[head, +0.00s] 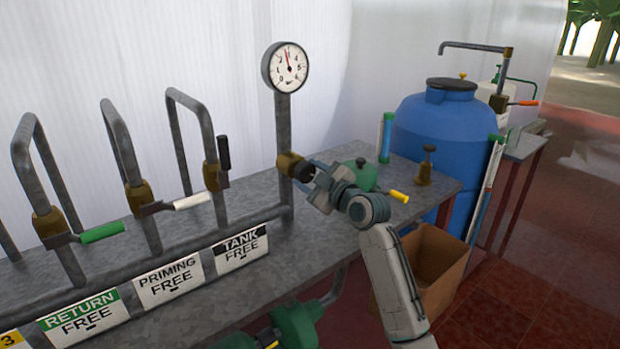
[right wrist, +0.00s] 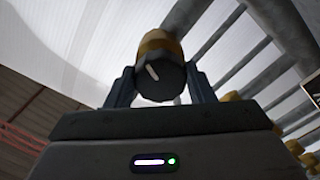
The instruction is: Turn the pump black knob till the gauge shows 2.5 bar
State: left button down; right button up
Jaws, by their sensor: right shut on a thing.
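The pump's black knob (right wrist: 161,80) has a white mark and sits on a brass valve body (head: 288,163) on the upright pipe below the gauge. My right gripper (head: 307,172) is shut on the black knob, and the right wrist view shows a finger on each side of it. In that view the white mark tilts toward the upper left. The round white gauge (head: 288,67) stands on top of the pipe. Its red needle points nearly straight up, slightly left; the exact reading is too small to tell. My left gripper is not in view.
Bent pipes with a green lever (head: 102,232), a white lever (head: 192,201) and a black lever (head: 224,152) stand at left on the metal bench (head: 262,262). A blue barrel (head: 440,135) and a cardboard box (head: 437,267) stand at right. A yellow-handled tool (head: 399,196) lies near my right arm.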

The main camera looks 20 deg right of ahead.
jog(key=shift+f, duration=0.1)
jog(key=o, duration=1)
jog(key=shift+c, duration=0.2)
jog(key=shift+s, duration=0.1)
jog(key=shift+s+d, duration=0.15)
jog(key=shift+s, duration=0.15)
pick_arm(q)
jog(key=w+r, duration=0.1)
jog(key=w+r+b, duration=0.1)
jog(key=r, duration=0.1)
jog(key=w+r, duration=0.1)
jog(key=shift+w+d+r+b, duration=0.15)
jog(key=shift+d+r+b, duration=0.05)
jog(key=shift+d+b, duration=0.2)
pick_arm(e)
jog(key=v, duration=1)
